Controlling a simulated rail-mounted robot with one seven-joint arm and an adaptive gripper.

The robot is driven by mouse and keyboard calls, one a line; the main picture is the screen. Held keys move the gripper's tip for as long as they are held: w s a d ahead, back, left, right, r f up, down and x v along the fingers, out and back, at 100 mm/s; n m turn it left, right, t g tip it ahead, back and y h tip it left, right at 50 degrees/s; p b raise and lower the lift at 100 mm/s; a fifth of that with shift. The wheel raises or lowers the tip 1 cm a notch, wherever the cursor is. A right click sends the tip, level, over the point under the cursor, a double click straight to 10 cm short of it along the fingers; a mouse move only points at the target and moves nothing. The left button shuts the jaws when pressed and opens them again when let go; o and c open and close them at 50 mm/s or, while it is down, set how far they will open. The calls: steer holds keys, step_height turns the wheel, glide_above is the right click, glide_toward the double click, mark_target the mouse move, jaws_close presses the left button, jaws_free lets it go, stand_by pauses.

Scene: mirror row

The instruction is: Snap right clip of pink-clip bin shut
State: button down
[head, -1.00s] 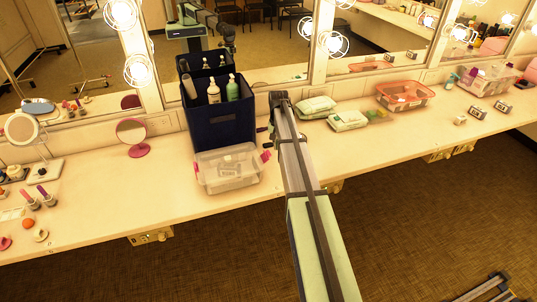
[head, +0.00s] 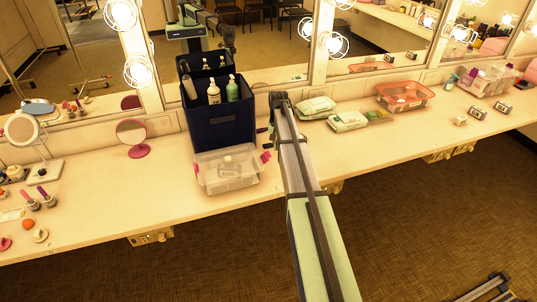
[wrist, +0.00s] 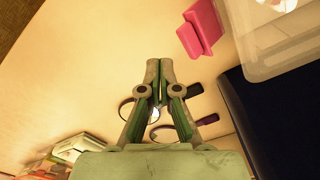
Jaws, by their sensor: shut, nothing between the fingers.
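The clear pink-clip bin (head: 228,181) sits on the counter in front of the navy box, with pale items inside. Its right clip (head: 265,157) shows as a small pink tab at its right side. In the wrist view the pink clip (wrist: 202,27) sticks outward from the bin (wrist: 262,68), at upper right of the fingertips. My gripper (wrist: 159,70) is shut and empty, apart from the clip and to its left and below in that view. In the head view my arm hides most of the gripper.
The navy box (head: 222,130) with bottles stands right behind the bin. Dark-handled items (wrist: 186,131) lie on the counter beneath my gripper. White packs (head: 347,121) and an orange-rimmed tub (head: 405,105) lie to the right.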

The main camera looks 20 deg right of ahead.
steer(key=shift+f, duration=0.2)
steer(key=shift+f+b, duration=0.7)
steer(key=shift+f, duration=0.8)
steer(key=shift+a, duration=0.1)
steer(key=shift+w+a+r+p, duration=0.1)
steer(key=shift+a+r+p, duration=0.2)
steer(key=shift+a, duration=0.95)
steer(key=shift+w+a+r+p, duration=0.1)
steer(key=shift+a+r, duration=0.25)
steer(key=shift+a, duration=0.85)
steer(key=shift+w+a+r+p, duration=0.1)
steer(key=shift+a+r+p, duration=0.2)
steer(key=shift+a, duration=0.95)
steer(key=shift+r, duration=0.1)
steer(key=r+p, duration=0.1)
steer(key=r, duration=0.1)
steer(key=d+r+p, duration=0.1)
steer(key=r, duration=0.2)
steer(key=shift+r, duration=0.3)
steer(key=shift+d, duration=0.15)
